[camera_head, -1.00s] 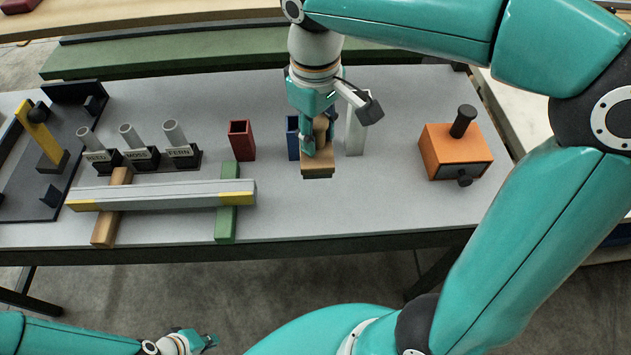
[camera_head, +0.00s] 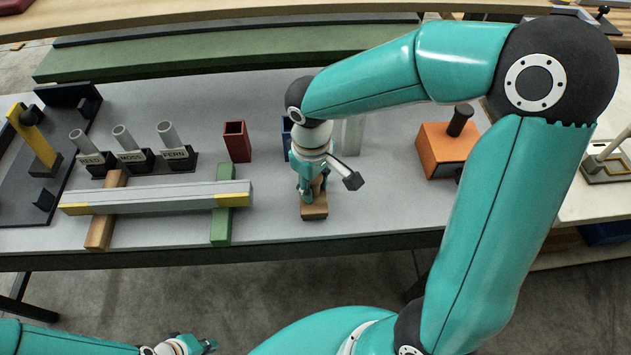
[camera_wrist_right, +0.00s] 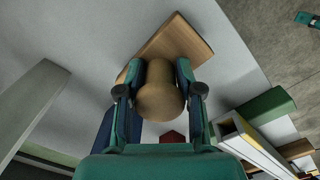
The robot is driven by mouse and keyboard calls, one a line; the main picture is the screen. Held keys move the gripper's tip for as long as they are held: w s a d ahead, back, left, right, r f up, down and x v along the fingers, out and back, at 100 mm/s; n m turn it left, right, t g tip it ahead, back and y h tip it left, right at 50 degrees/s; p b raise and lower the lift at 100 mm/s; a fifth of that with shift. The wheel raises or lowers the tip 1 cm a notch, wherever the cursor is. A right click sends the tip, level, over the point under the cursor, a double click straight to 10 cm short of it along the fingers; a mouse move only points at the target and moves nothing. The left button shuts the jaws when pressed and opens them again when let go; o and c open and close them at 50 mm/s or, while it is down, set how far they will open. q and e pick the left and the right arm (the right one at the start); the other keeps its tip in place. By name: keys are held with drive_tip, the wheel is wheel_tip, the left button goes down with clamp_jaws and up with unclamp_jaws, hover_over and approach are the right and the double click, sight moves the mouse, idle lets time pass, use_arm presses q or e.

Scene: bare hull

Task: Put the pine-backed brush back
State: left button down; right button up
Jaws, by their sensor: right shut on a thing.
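The pine-backed brush (camera_head: 314,212) has a flat wooden back and a rounded wooden handle. My right gripper (camera_head: 312,192) is shut on the handle, above the bench top near its front edge. In the right wrist view the two fingers (camera_wrist_right: 158,98) clasp the round handle, and the wooden back (camera_wrist_right: 185,45) shows beyond them. I cannot tell whether the brush touches the bench. My left gripper (camera_head: 207,344) is low at the bottom of the head view, away from the bench; its fingers are too small to read.
On the grey bench stand a red holder (camera_head: 237,142), a blue holder (camera_head: 287,139), a pale post (camera_head: 352,134) and an orange box (camera_head: 444,150). Left are labelled tubes (camera_head: 123,137) and a long bar (camera_head: 150,197) on two supports. The front strip around the brush is clear.

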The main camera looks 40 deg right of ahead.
drive_tip(key=o, duration=1)
wheel_tip(320, 180, up, 12)
drive_tip(key=shift+a+r+p, duration=0.1)
drive_tip(key=shift+a+p, duration=0.05)
drive_tip(key=shift+p, duration=0.2)
idle(0.4)
